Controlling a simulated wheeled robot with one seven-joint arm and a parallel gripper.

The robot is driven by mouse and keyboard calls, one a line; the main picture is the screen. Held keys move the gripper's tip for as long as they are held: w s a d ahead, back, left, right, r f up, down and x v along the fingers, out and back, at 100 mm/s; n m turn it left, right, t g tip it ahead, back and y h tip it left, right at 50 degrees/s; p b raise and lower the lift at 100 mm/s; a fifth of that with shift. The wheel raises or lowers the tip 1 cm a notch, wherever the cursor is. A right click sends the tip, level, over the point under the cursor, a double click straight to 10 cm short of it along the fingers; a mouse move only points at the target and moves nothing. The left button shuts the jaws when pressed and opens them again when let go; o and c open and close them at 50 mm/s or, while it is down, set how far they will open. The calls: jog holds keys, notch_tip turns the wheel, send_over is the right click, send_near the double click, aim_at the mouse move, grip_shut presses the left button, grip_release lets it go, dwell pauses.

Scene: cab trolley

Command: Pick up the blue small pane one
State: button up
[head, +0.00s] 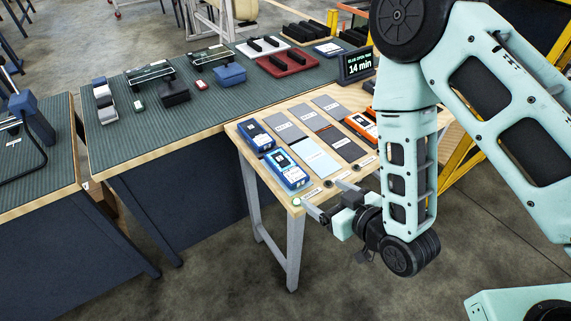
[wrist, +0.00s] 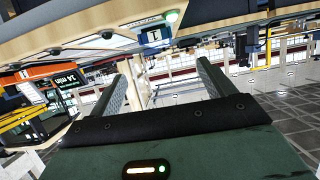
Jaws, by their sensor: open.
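Two blue devices lie at the left end of the small wooden table in the head view. The farther blue device (head: 256,135) has a dark screen and a white label. The nearer blue device (head: 287,169) has a dark screen and a pale label, and lies near the front left corner. I cannot tell for sure which has the smaller pane. My gripper (head: 327,199) is open and empty at the table's front edge, to the right of and nearer than both devices.
Flat grey panels and a light blue panel (head: 315,157) lie right of the blue devices. Orange devices (head: 361,127) lie farther right. A display (head: 357,66) stands behind. The green-topped bench (head: 215,100) holds several other items. My arm covers the table's right side.

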jog(key=b, duration=0.5)
send_near(287, 166)
jog(key=shift+w+a+f+t, duration=0.2)
jog(key=shift+w+a+f, duration=0.15)
jog(key=shift+w, duration=0.2)
jog(key=shift+w+a+f+t, duration=0.2)
jog(key=shift+w+a+f, duration=0.05)
jog(key=shift+w+a, duration=0.3)
jog(key=shift+p+x, duration=0.8)
jog(key=shift+x, duration=2.15)
jog(key=shift+f, duration=0.1)
jog(key=c, duration=1.2)
